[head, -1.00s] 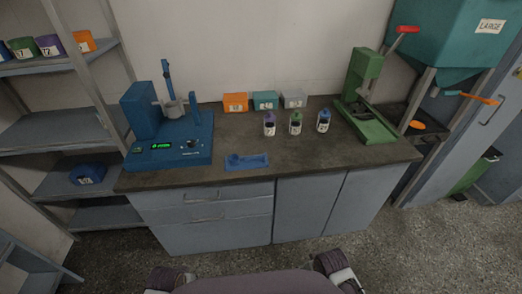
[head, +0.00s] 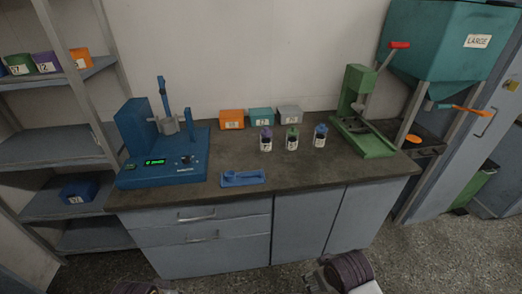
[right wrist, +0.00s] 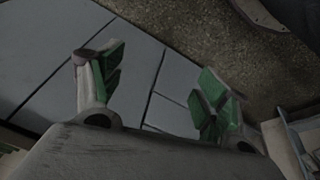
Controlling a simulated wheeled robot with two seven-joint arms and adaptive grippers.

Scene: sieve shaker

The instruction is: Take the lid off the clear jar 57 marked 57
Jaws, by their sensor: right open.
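Three small clear jars with dark contents stand upright in a row on the counter, each with a white label too small to read. One has a purple lid (head: 266,133), one a green lid (head: 292,132), one a blue lid (head: 320,130). I cannot tell which is marked 57. All three lids appear to be on. My right gripper (right wrist: 162,72) is open and empty in the right wrist view, facing the grey cabinet fronts and floor, away from the jars.
Orange (head: 231,119), teal (head: 260,117) and grey (head: 289,115) bins stand behind the jars. A green press (head: 362,115) stands right. Counter before the jars is clear.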

